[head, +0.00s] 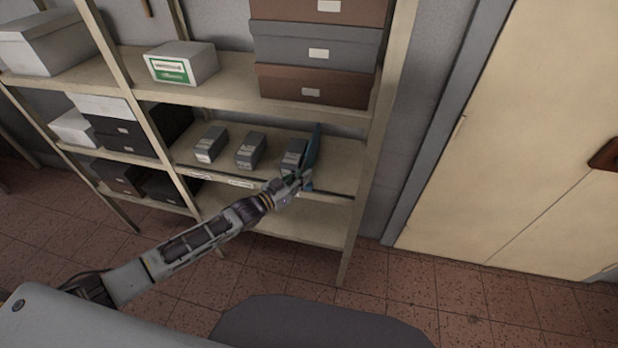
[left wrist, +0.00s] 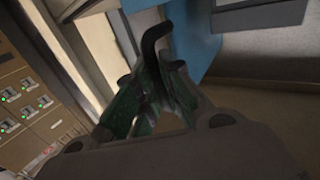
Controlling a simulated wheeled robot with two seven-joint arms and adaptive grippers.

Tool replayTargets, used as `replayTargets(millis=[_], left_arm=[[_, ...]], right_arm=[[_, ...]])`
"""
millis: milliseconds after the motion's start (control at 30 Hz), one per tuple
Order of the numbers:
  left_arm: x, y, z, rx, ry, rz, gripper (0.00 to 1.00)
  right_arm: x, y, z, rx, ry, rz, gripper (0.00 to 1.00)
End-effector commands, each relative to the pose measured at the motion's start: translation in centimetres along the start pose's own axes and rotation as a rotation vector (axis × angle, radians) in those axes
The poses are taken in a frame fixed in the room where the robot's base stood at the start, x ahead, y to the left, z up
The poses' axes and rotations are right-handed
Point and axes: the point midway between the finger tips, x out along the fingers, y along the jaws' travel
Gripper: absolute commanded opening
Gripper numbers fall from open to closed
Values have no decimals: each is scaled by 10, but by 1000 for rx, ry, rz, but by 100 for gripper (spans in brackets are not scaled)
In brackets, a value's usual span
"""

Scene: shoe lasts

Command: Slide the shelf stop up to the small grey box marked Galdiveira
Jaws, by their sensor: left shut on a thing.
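The shelf stop (head: 313,148) is a blue upright plate on the middle shelf, just right of the rightmost small grey box (head: 293,154). Its blue face (left wrist: 195,40) and a dark bent handle (left wrist: 152,42) show in the left wrist view. My left gripper (head: 300,181) is at the front edge of that shelf; in the left wrist view its green fingers (left wrist: 150,98) are shut around the handle. Two more small grey boxes, the middle one (head: 250,151) and the left one (head: 210,144), stand in the row. Their labels are too small to read.
The middle shelf (head: 342,166) is bare right of the stop, up to the shelf post (head: 374,140). Large brown and grey boxes (head: 315,45) and a white box (head: 181,63) stand on the shelf above. A cream door (head: 520,140) is at the right.

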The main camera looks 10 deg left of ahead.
Motion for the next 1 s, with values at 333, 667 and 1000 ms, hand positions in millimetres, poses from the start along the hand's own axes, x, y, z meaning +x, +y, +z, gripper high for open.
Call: replayTargets(millis=[333,667,1000], left_arm=[[0,0,2,-1,-4,0,16],[0,0,0,0,-1,0,19],[-10,0,2,-1,-3,0,19]], right_arm=[[0,1,0,-1,0,1,93],[0,6,1,-3,-1,6,93],[0,3,1,-2,-1,3,93]])
